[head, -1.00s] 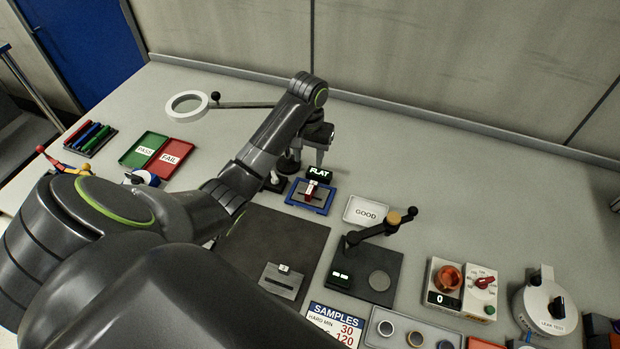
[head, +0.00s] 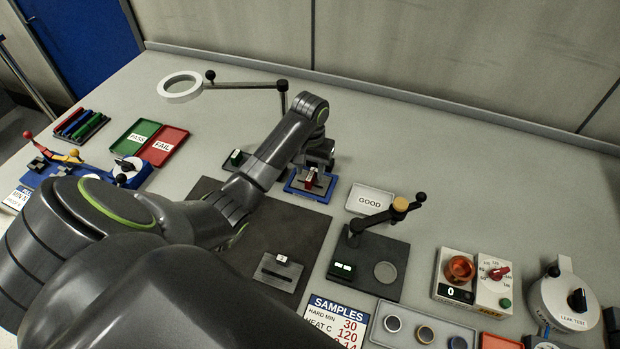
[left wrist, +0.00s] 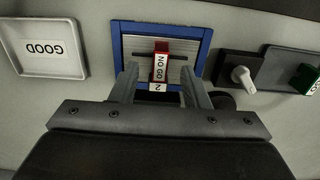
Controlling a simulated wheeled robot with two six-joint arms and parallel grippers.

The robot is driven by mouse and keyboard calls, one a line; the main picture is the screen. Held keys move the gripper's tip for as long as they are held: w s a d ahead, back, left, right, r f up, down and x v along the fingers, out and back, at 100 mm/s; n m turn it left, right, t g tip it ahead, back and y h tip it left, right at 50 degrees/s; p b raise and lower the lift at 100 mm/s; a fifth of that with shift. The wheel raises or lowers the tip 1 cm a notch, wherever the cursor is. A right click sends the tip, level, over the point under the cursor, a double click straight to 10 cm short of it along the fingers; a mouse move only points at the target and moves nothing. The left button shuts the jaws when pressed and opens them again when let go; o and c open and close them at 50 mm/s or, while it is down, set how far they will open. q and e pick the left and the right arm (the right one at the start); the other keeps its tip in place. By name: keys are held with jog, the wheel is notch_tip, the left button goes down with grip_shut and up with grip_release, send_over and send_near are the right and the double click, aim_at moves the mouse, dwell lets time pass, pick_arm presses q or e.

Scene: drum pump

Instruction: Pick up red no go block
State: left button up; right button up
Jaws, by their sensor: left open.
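The red NO GO block (left wrist: 161,62) sits upright in a grey slotted plate inside a blue-framed holder (left wrist: 118,55). In the head view the red block (head: 310,178) shows just in front of my left gripper, in the blue holder (head: 293,188). My left gripper (head: 319,164) is at the holder. In the left wrist view the fingers of my left gripper (left wrist: 160,75) are open, one on each side of the block, with gaps between them and it. A small white tag marked 2 lies at the block's near end. My right gripper is not in view.
A tray marked GOOD (head: 370,200) stands right of the holder. The green and red PASS and FAIL trays (head: 163,147) lie further left.

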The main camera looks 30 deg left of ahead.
pick_arm(q)
jog(key=shift+f, duration=1.1)
grip_shut()
